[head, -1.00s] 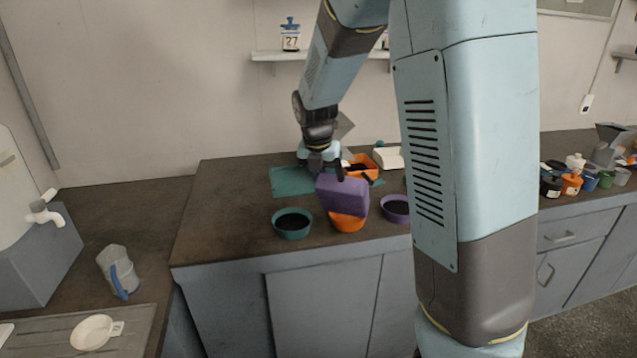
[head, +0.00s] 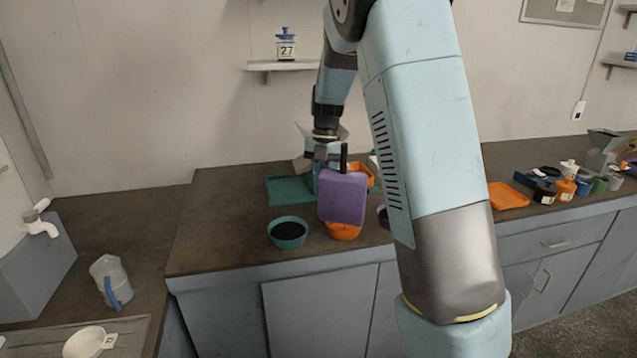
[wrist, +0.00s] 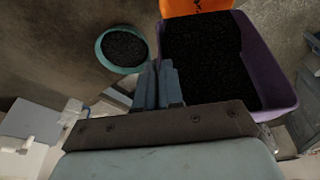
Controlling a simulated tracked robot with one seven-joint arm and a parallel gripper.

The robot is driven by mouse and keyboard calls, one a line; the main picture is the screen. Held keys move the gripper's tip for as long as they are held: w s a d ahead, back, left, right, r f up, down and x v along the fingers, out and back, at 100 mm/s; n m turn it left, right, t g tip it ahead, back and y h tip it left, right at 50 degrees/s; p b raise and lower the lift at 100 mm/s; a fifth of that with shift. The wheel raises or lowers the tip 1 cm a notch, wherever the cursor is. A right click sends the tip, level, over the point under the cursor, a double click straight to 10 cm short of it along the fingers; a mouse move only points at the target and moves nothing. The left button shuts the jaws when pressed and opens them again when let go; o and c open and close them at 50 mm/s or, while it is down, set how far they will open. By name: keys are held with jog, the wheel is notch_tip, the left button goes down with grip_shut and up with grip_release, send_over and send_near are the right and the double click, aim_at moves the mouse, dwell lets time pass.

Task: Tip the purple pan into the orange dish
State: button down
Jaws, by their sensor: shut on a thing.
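The purple pan (head: 342,198) is held steeply tilted, its underside facing the head camera, just above the orange dish (head: 343,232). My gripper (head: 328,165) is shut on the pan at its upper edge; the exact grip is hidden. In the wrist view the pan (wrist: 272,75) shows a thick layer of black grains inside. The orange dish (wrist: 196,6) lies beyond the pan's far edge, with some black specks in view; most of its inside is hidden.
A teal dish (head: 288,233) of black grains stands left of the orange dish. A purple dish (head: 383,216) is mostly hidden behind my arm. A teal mat (head: 285,190) and an orange container (head: 362,176) lie behind.

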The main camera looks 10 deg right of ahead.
aim_at(318, 193)
jog(key=shift+w+d+f+g+y, duration=0.15)
jog(key=shift+w+d+g+y, duration=0.3)
jog(key=shift+w+g, duration=0.3)
jog(key=shift+w+d+f+g+y, duration=0.15)
jog(key=shift+w+d+g+y, duration=0.35)
jog(key=shift+g, duration=0.3)
jog(key=shift+w+d+f+g+y, duration=0.15)
jog(key=shift+w+d+g+y, duration=0.25)
jog(key=shift+w+g, duration=0.4)
jog(key=s+a+t+h, duration=0.1)
jog(key=s+a+r+t+h, duration=0.1)
jog(key=s+t, duration=0.1)
jog(key=shift+s+r+t, duration=0.1)
jog(key=shift+s+t, duration=0.05)
jog(key=shift+t, duration=0.1)
jog(key=shift+a, duration=0.1)
jog(key=shift+s+a+r+t+h, duration=0.1)
jog(key=shift+s+a+t+h, duration=0.25)
jog(key=shift+s+t, duration=0.25)
jog(key=s+t, duration=0.1)
jog(key=s+a+t+h, duration=0.1)
jog(key=shift+s+a+r+t+h, duration=0.1)
jog(key=shift+s+a+t+h, duration=0.1)
jog(key=shift+a+t+h, duration=0.1)
